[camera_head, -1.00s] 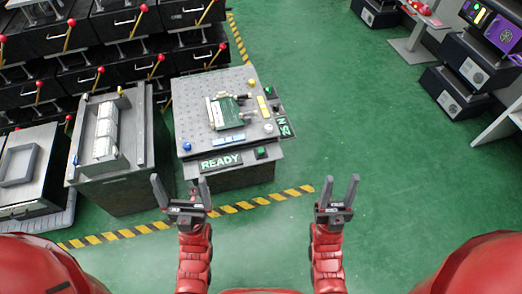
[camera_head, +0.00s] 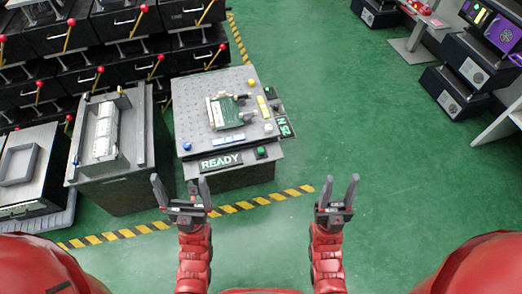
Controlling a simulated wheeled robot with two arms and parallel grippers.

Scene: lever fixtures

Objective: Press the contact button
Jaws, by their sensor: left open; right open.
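A grey perforated test bench (camera_head: 194,112) stands ahead, left of centre. A green circuit board (camera_head: 226,112) lies on its top. A green button (camera_head: 262,152) sits on the front edge, right of a "READY" sign (camera_head: 221,161). Other round buttons show on the top: blue (camera_head: 187,146) at front left, yellow (camera_head: 251,83) at the back, white (camera_head: 268,128) at the right. I cannot tell which is the contact button. My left gripper (camera_head: 180,188) is open and empty, in front of the bench. My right gripper (camera_head: 338,190) is open and empty, right of the bench over the floor.
A grey cabinet with a white part (camera_head: 105,132) stands left of the bench. Drawer racks with red-knobbed levers (camera_head: 115,50) fill the back left. Yellow-black floor tape (camera_head: 240,206) runs before the bench. Green floor (camera_head: 380,150) is free to the right. Dark machines (camera_head: 465,80) stand far right.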

